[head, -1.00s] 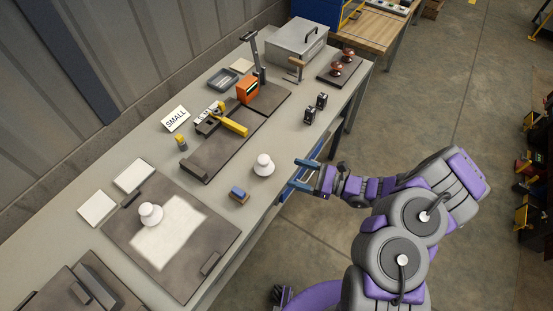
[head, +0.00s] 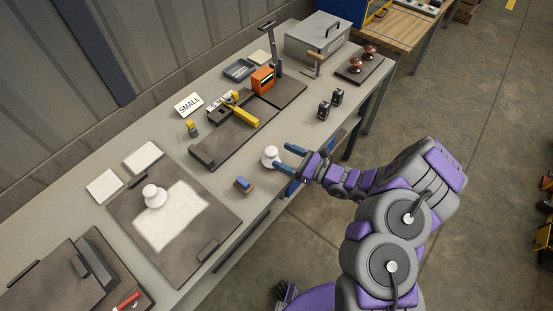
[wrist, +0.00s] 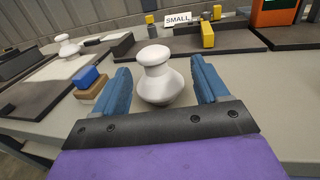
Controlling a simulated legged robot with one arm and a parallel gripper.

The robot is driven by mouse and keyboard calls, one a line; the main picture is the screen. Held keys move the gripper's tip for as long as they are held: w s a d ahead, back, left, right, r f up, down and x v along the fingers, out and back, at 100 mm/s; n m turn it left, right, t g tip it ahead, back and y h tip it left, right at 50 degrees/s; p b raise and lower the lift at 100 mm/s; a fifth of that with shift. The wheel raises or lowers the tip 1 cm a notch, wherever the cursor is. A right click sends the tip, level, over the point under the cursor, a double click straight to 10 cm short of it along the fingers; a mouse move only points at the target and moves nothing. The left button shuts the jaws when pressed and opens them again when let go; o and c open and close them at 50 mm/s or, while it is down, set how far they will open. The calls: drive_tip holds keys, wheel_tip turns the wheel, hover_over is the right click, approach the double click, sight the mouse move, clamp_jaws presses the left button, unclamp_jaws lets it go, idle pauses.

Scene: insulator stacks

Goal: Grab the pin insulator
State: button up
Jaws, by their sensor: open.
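A white pin insulator (head: 270,155) stands upright on the grey workbench near its front edge. In the wrist view the pin insulator (wrist: 158,78) is between and a little beyond my two blue fingers, with gaps on both sides. My gripper (head: 284,157) is open, its fingers pointing at the insulator from the right; the gripper also shows in the wrist view (wrist: 160,85). A second white insulator (head: 154,196) stands on a pale sheet on the dark mat at the left; it also shows at the wrist view's left (wrist: 67,46).
A blue-topped block (head: 243,185) sits left of the near insulator. Behind are a dark tray with a yellow tool (head: 243,117), a SMALL sign (head: 189,104) and an orange device (head: 262,79). Bench space around the insulator is clear.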

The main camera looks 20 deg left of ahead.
sight(268, 151)
drive_tip(key=a, duration=0.2)
drive_tip(key=a+b, duration=0.1)
drive_tip(key=a, duration=0.5)
drive_tip(key=shift+w+f, duration=0.3)
drive_tip(key=shift+f, duration=0.1)
drive_tip(key=shift+w+r, duration=0.1)
drive_tip(key=shift+d+r, duration=0.3)
drive_tip(key=shift+d, duration=0.65)
drive_tip(key=shift+c, duration=0.8)
drive_tip(key=shift+a+f, duration=0.25)
drive_tip(key=shift+a, duration=0.8)
drive_tip(key=c, duration=0.6)
drive_tip(key=shift+d+r, duration=0.2)
drive_tip(key=shift+d, duration=0.55)
drive_tip(key=c, duration=0.5)
